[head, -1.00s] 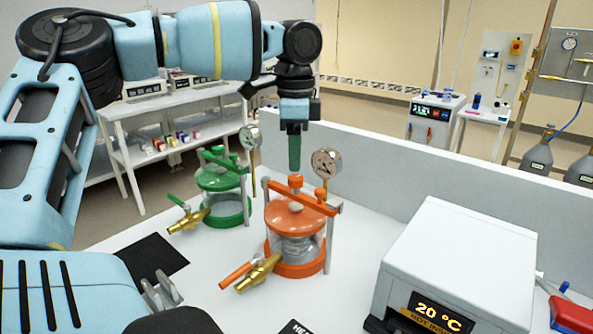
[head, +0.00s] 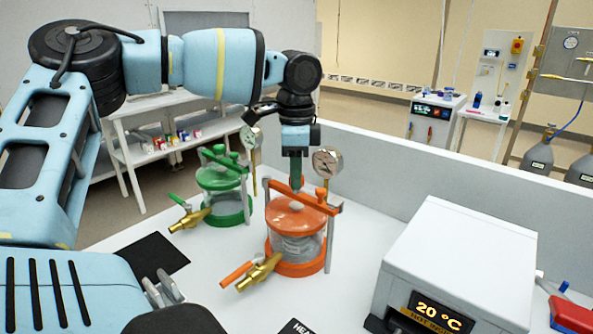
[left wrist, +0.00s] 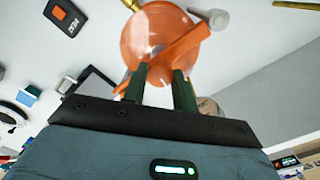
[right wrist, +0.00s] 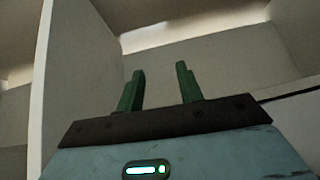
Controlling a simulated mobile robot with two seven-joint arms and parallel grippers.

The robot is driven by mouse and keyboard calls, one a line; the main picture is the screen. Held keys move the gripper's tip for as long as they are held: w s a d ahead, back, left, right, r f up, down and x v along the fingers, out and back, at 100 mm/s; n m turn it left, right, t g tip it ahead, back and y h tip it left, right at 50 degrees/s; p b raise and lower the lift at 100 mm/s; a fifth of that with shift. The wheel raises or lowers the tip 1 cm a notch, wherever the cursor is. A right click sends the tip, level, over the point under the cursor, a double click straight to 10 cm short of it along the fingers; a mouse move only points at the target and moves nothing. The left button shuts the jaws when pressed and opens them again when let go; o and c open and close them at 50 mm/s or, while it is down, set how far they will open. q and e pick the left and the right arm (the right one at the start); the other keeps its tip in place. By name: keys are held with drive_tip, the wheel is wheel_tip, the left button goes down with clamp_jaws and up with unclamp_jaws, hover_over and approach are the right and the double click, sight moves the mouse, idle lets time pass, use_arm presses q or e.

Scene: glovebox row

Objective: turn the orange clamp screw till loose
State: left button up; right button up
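The orange clamped vessel (head: 297,222) stands on the white bench, with an orange clamp bar (head: 318,203) across its lid. My left gripper (head: 296,180) points straight down over the middle of the bar, and its green fingers hide the clamp screw in the head view. In the left wrist view the orange clamp screw (left wrist: 159,78) sits between the two fingers, which stand apart on either side of it. I cannot tell whether they press on it. My right gripper (right wrist: 160,85) is open and empty in its wrist view, facing a pale panel.
A similar green vessel (head: 222,186) stands behind to the left. Pressure gauges (head: 326,162) rise close beside both vessels. A white heater box reading 20 °C (head: 455,255) is at the right. A low wall (head: 430,175) bounds the bench's back. A black mat (head: 155,257) lies at left.

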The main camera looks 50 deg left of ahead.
use_arm(q)
drive_tip(key=shift+c, duration=0.6)
drive_tip(key=shift+n, duration=0.8)
drive_tip(key=o, duration=1)
drive_tip(key=shift+r, duration=0.1)
wheel_tip(320, 180, up, 8)
drive_tip(key=shift+f, duration=0.15)
drive_tip(key=shift+f, duration=0.1)
